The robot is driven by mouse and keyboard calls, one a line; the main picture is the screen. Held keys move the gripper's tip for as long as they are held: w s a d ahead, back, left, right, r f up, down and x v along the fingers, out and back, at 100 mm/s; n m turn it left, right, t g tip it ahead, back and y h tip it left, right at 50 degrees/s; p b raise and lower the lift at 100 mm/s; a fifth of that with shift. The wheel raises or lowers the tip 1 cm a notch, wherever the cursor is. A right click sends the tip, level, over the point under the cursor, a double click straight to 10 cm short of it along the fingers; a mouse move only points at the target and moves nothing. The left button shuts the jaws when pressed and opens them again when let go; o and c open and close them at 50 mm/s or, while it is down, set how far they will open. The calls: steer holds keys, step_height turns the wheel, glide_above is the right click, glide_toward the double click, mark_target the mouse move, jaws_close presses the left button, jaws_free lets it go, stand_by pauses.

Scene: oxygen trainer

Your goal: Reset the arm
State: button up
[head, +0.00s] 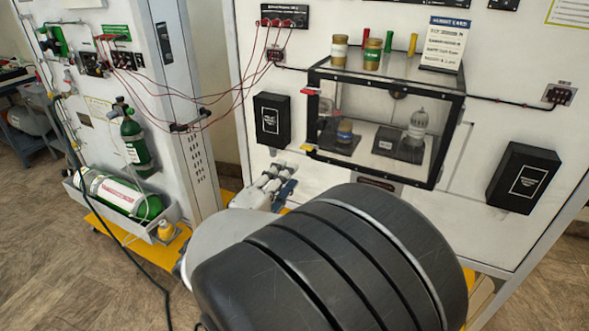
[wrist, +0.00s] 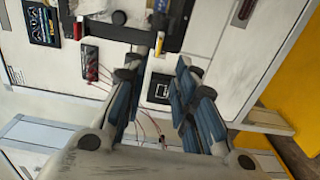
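My arm fills the lower middle of the head view, with thick dark bands on it. My gripper (head: 275,182) shows small beyond the arm, in front of the trainer's white panel (head: 230,178) and below the black box at the left. In the wrist view my gripper (wrist: 158,90) has its blue-padded fingers spread apart with nothing between them. Panel parts and thin red cables show behind the gap. Part of the gripper is hidden by my arm in the head view.
A clear case (head: 385,115) with a black frame juts from the panel, with jars on top. Black boxes (head: 272,120) (head: 523,178) flank it. Red cables (head: 215,95) hang at the left. Green cylinders (head: 135,142) (head: 120,195) stand and lie there. The floor (head: 50,240) at left is mostly clear.

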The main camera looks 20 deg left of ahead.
steer(key=w+d+r+m+g+h, duration=0.15)
steer(key=d+m+g+h, duration=0.4)
steer(key=d, duration=1.45)
steer(key=s+d+f+m+g, duration=0.1)
steer(key=s+d+m+g, duration=0.15)
steer(key=s+d, duration=0.4)
steer(key=s+d+f+m+g, duration=0.1)
steer(key=s+d+m+g, duration=0.2)
steer(key=d, duration=0.7)
steer(key=s+f+m+g+y, duration=0.2)
steer(key=s+m+y, duration=0.4)
steer(key=s, duration=1)
steer(key=shift+s+d+f+y, duration=0.35)
steer(key=shift+f+y, duration=0.2)
steer(key=shift+f, duration=0.05)
